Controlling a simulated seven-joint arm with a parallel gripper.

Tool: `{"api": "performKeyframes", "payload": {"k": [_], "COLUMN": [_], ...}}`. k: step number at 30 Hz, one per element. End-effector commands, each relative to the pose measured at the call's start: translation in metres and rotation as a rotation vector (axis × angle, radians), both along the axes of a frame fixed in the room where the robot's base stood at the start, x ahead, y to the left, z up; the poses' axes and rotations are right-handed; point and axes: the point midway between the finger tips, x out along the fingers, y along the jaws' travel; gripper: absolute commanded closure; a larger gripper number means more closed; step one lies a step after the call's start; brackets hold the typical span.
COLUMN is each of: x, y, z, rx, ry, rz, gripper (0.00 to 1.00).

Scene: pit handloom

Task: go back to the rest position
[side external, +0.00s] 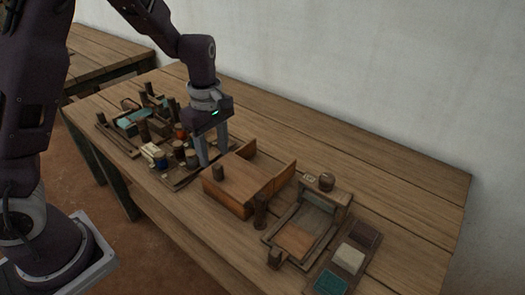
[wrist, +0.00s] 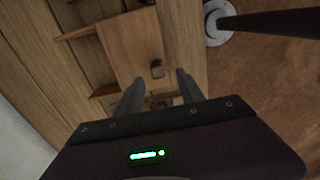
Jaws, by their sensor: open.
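My gripper (side external: 213,150) points down above the long wooden table (side external: 390,175), at the left end of a wooden box (side external: 232,192) with raised boards. A small dark knob (side external: 218,172) stands on the box close to the fingers. In the wrist view my gripper (wrist: 158,92) has its two fingers apart with nothing held between them. The knob (wrist: 157,69) shows just beyond the fingertips, on the box's flat top (wrist: 135,45). I cannot tell whether the fingertips touch anything. No rest position is marked in view.
Several spools and small pots (side external: 180,150) crowd a tray left of my gripper. A board with coloured pads (side external: 348,258) lies at the front right. The back of the table is clear.

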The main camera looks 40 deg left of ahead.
Motion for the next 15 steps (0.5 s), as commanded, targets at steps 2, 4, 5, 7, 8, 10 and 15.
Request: {"api": "performKeyframes", "payload": {"k": [2,4,5,7,8,10,15], "x": [0.000,0.000,0.000,0.000,-0.001,-0.007,-0.068], "y": [0.000,0.000,0.000,0.000,-0.001,-0.007,-0.032], "z": [0.001,0.001,0.001,0.001,0.004,0.021,0.111], "rx": [0.000,0.000,0.000,-0.001,-0.005,-0.030,-0.078], "ry": [0.000,0.001,0.000,-0.001,-0.004,-0.031,-0.208], "rz": [0.000,0.000,0.000,-0.002,-0.011,-0.079,-0.564], "gripper": [0.55,0.55,0.55,0.55,0.55,0.55,0.55]}}
